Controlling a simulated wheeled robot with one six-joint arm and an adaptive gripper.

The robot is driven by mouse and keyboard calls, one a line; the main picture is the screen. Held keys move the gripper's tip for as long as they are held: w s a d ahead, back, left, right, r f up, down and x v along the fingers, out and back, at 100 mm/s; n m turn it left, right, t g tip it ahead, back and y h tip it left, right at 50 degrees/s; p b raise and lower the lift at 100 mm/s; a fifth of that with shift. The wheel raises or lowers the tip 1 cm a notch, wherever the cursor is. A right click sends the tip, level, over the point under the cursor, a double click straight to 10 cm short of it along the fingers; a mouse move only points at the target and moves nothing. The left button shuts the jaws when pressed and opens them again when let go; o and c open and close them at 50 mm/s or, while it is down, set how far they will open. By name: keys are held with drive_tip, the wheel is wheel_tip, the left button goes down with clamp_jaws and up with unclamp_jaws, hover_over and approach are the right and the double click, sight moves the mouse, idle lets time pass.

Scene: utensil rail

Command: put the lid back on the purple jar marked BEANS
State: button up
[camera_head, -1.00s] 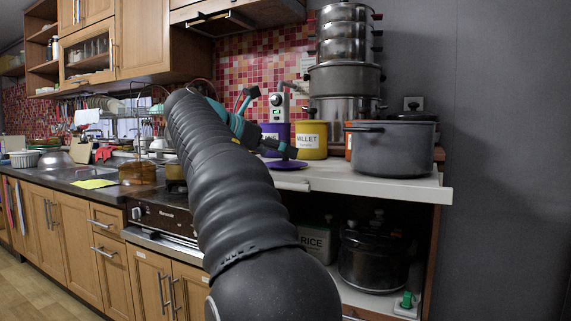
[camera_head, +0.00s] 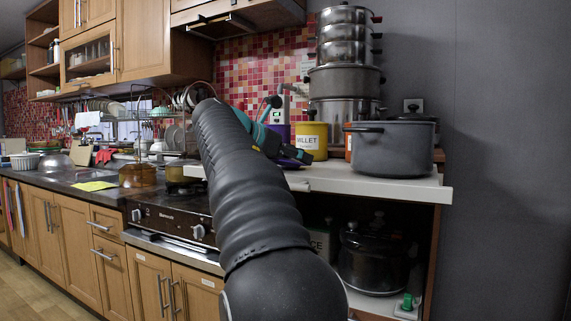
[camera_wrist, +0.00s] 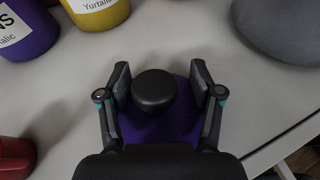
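The purple lid (camera_wrist: 160,128) has a round black knob (camera_wrist: 154,90) and lies on the pale counter; in the head view a sliver of it (camera_head: 289,164) shows beneath my gripper (camera_head: 296,156). In the wrist view my gripper (camera_wrist: 161,75) is open, one finger on each side of the knob, with a visible gap at least on the right. The purple jar (camera_wrist: 25,32), its label ending in "NS", stands at the upper left of the wrist view, its top out of frame. In the head view my arm mostly hides the jar.
A yellow MILLET jar (camera_head: 312,137) stands right of the purple jar. A large grey pot (camera_head: 393,150) stands to the right, with stacked steel pots (camera_head: 345,80) behind. A red object (camera_wrist: 16,157) lies at the wrist view's lower left. The counter's front edge (camera_head: 370,190) is close.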

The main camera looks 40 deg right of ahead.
drive_tip(key=shift+w+f, duration=0.15)
drive_tip(key=shift+f, duration=0.2)
clamp_jaws()
drive_tip(key=shift+r+p, duration=0.5)
drive_tip(key=shift+r, duration=1.65)
drive_tip(key=s+d+r, duration=0.2)
drive_tip(key=s+r, duration=0.5)
drive_tip(key=s, duration=0.4)
drive_tip(key=shift+s+d, duration=0.25)
drive_tip(key=shift+d, duration=0.05)
